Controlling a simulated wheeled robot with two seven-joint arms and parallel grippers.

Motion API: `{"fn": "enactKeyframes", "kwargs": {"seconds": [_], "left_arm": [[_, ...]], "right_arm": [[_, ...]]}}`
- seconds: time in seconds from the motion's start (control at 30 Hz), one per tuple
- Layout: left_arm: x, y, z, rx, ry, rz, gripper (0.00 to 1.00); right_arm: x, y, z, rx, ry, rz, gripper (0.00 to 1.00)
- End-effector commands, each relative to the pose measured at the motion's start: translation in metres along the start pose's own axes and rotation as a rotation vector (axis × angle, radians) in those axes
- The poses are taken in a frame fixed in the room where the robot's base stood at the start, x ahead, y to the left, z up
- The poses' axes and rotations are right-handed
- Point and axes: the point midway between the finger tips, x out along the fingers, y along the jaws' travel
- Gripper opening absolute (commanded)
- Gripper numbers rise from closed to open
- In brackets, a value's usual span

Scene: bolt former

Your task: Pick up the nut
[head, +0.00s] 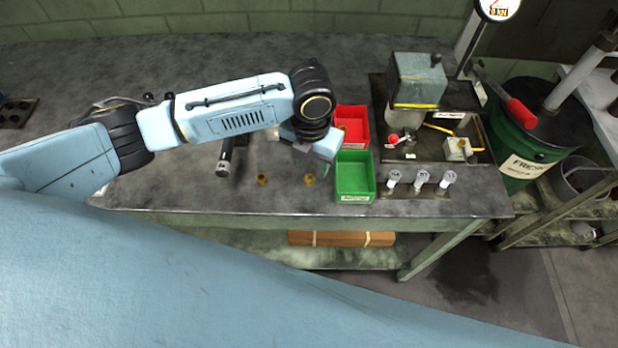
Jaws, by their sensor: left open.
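Two small brass-coloured pieces that look like nuts lie on the dark workbench (240,198) near its front edge. One nut (309,179) is just below my left gripper in the picture, and the other nut (262,179) is to its left. My left gripper (312,164) is open and points down close to the nearer nut. Its fingers are small and partly hidden by my wrist, and I cannot tell how high they are above the bench. I see nothing held. My right gripper is out of view.
A green bin (355,177) stands close to the right of my left gripper, with a red bin (353,124) behind it. A dark cylindrical tool (225,155) lies at the left. A bench machine (417,80) and several white-topped gauges (421,178) stand at the right.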

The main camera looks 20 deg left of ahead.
Motion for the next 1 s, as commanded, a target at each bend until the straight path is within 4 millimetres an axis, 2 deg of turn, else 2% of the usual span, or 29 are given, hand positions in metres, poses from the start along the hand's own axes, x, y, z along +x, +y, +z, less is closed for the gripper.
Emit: {"fn": "enactKeyframes", "kwargs": {"seconds": [0.13,0.4,0.7,1.0], "left_arm": [[0.012,0.001,-0.001,0.000,0.002,0.000,0.47],[0.049,0.004,0.000,0.000,0.001,-0.001,0.47],[0.054,0.004,0.000,0.000,-0.001,0.000,0.47],[0.054,0.004,0.000,0.000,-0.001,0.000,0.09]], "right_arm": [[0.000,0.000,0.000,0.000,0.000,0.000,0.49],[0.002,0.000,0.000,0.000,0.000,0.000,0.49],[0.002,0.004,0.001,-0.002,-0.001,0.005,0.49],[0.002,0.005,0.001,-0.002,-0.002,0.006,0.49]]}}
